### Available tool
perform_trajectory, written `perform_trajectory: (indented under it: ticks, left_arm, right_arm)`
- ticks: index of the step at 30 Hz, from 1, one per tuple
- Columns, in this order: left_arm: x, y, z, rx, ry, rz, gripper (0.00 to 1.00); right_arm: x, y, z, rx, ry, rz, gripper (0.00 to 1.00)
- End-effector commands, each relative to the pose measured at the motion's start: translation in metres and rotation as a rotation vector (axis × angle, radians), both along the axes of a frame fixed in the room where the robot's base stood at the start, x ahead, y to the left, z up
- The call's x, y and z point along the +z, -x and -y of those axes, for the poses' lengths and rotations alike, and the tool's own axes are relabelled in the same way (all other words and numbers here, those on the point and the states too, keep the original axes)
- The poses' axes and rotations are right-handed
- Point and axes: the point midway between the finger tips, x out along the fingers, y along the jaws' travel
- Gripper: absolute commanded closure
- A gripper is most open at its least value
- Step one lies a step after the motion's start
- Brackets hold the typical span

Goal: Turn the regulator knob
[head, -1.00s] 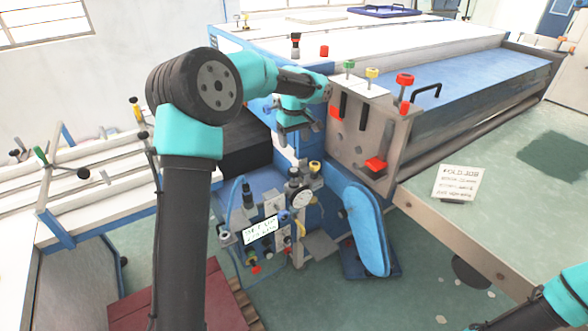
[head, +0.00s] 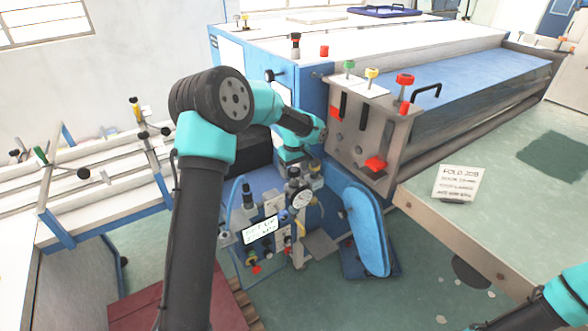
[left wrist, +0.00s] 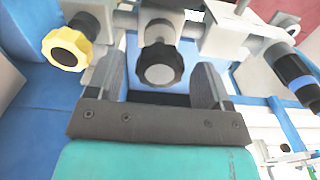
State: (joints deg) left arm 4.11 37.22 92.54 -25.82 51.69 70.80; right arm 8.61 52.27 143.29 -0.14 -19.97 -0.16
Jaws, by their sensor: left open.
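A black ribbed knob with a grey face (left wrist: 159,66) sits on a white fitting in the left wrist view. My left gripper (left wrist: 161,80) is open, with one finger on each side of this knob and a visible gap at both sides. In the head view my left gripper (head: 294,166) is low over the top of the regulator panel, just above the round white gauge (head: 302,198). The arm's end partly hides the fittings there. Which knob the task means is not labelled. My right gripper is out of view; only part of my right arm shows at lower right.
A yellow knob (left wrist: 67,46) is left of the black one; a black cylinder with a blue band (left wrist: 295,76) is at right. The machine's grey end plate (head: 365,140) is close behind, with a red knob (head: 376,164).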

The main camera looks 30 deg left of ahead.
Motion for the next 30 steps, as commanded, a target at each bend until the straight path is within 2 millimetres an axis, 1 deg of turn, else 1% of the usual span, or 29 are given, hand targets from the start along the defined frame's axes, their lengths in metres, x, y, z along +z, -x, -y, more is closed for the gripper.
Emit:
perform_trajectory:
  ticks: [4, 19, 20, 30]
  left_arm:
    - [0.0002, 0.0, 0.0, 0.0, 0.0, 0.0, 0.27]
    - [0.0004, -0.0001, 0.0001, -0.001, 0.0, 0.0, 0.74]
    - [0.0005, -0.0001, 0.0001, -0.001, 0.0, 0.0, 0.76]
    - [0.0005, 0.0, 0.0001, -0.038, 0.0, 0.0, 0.76]
  right_arm:
    - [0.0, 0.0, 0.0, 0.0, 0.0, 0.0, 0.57]
    - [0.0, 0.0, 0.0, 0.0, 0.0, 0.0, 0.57]
    - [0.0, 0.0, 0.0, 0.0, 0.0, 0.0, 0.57]
    - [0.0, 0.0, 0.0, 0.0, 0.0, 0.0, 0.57]
